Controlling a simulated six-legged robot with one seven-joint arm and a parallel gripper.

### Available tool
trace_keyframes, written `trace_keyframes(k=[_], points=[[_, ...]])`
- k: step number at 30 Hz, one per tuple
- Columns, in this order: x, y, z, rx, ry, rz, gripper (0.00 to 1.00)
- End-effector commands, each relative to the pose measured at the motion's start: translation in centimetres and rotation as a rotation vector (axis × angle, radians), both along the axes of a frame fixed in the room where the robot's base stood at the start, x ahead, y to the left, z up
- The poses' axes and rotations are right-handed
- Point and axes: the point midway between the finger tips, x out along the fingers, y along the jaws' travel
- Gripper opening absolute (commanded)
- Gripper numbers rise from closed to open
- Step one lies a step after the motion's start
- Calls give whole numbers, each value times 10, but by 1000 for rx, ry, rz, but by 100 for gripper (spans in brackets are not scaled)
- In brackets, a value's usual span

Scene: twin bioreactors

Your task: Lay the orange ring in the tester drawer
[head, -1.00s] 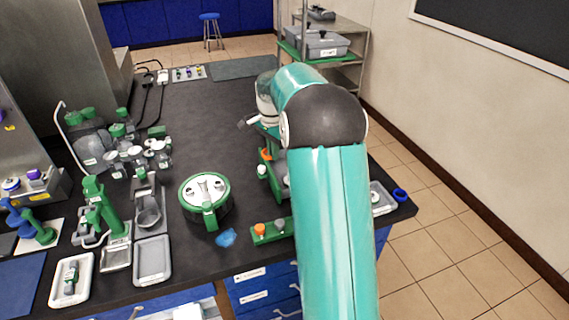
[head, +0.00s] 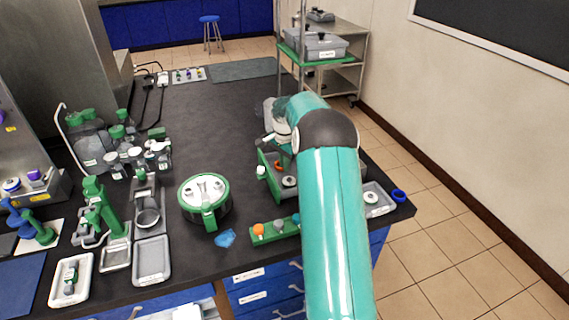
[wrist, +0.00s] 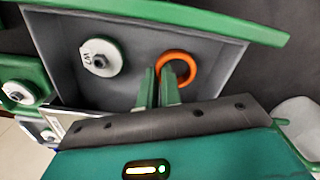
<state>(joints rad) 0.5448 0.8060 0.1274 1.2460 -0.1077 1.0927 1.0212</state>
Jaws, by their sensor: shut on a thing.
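The orange ring (wrist: 178,68) is at the tips of my gripper (wrist: 160,74), whose green fingers are shut on its near left side. It is over the grey floor of the tester drawer (wrist: 130,30), right of a white labelled disc (wrist: 100,57). I cannot tell whether the ring touches the floor. In the head view the ring (head: 279,165) shows as a small orange patch inside the open drawer, behind its green front (head: 268,180). My arm hides much of the tester and the fingers there.
A green rack (head: 272,231) with an orange knob stands in front of the drawer. A round green-rimmed pot (head: 205,195) stands to its left. A grey tray (head: 380,198) and a blue ring (head: 398,195) lie at the bench's right edge.

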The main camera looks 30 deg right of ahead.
Motion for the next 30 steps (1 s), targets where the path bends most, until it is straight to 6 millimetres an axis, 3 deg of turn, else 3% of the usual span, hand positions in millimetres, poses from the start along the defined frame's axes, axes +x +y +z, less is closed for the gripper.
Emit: trace_keyframes(k=[6,10,20,26,30], points=[[0,0,-4,1,1,0,0],[0,0,-4,1,1,0,28],[0,0,-1,0,0,0,28],[1,0,25,-3,-2,0,28],[1,1,55,-3,-3,0,28]])
